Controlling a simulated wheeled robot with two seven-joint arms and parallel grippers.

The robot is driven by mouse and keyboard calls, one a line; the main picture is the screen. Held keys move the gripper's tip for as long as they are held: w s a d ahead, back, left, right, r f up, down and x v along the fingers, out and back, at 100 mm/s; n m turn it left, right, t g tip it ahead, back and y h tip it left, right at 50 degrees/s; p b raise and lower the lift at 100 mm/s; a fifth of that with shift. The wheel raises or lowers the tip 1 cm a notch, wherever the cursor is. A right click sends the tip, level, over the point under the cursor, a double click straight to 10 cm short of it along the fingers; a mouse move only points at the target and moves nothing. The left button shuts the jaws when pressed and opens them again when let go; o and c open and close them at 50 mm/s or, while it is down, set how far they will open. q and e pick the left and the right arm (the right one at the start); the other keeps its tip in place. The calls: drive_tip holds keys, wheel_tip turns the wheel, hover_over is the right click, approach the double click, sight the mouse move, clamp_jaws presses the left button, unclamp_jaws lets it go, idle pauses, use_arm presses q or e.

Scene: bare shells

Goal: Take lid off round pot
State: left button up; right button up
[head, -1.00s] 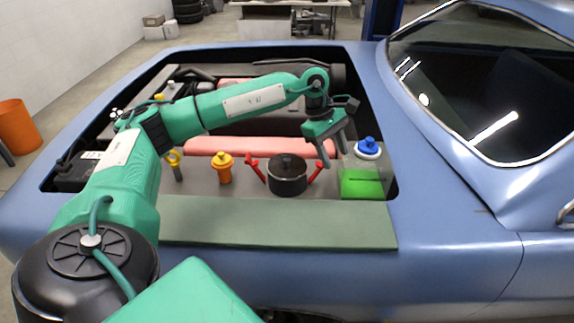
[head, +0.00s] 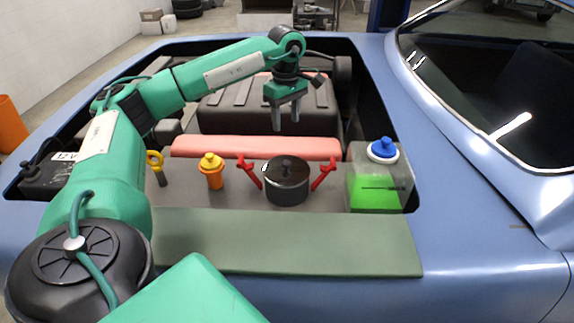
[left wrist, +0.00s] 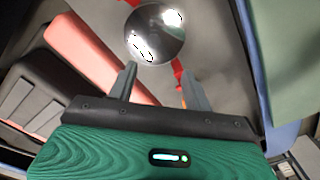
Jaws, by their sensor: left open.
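The round pot (head: 287,190) is dark and stands upright in the open engine bay, with a red handle on each side. In the left wrist view the lid (left wrist: 155,34) is a round glossy disc just beyond the fingertips. My left gripper (head: 286,128) is open and empty, pointing down above and behind the pot, apart from it. In the left wrist view its two fingers (left wrist: 158,80) are spread with nothing between them. My right gripper is not in view.
A yellow dipstick ring (head: 154,160) and an orange cap (head: 211,164) stand left of the pot. A tank with green fluid and a blue cap (head: 382,149) stands right. A pink bar (head: 255,147) lies behind; a green mat (head: 290,245) covers the front edge.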

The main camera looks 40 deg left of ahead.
use_arm(q)
wheel_tip(320, 180, down, 2)
drive_tip(key=b, duration=0.1)
drive_tip(key=p, duration=0.1)
hover_over(286, 162)
drive_tip(key=f, duration=0.8)
drive_tip(key=shift+s+d+f, duration=0.2)
drive_tip(key=shift+d+f, duration=0.1)
drive_tip(key=f, duration=0.2)
drive_tip(key=f+p, duration=0.1)
drive_tip(key=f, duration=0.1)
drive_tip(key=shift+w+a+f, duration=0.15)
drive_tip(key=shift+w+a, duration=0.05)
drive_tip(key=shift+f, duration=0.4)
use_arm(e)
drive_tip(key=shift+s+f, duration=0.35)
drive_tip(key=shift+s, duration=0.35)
use_arm(q)
drive_tip(key=shift+c, duration=0.2)
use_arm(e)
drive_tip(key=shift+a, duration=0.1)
use_arm(q)
drive_tip(key=c, duration=1)
drive_tip(key=shift+c, duration=0.2)
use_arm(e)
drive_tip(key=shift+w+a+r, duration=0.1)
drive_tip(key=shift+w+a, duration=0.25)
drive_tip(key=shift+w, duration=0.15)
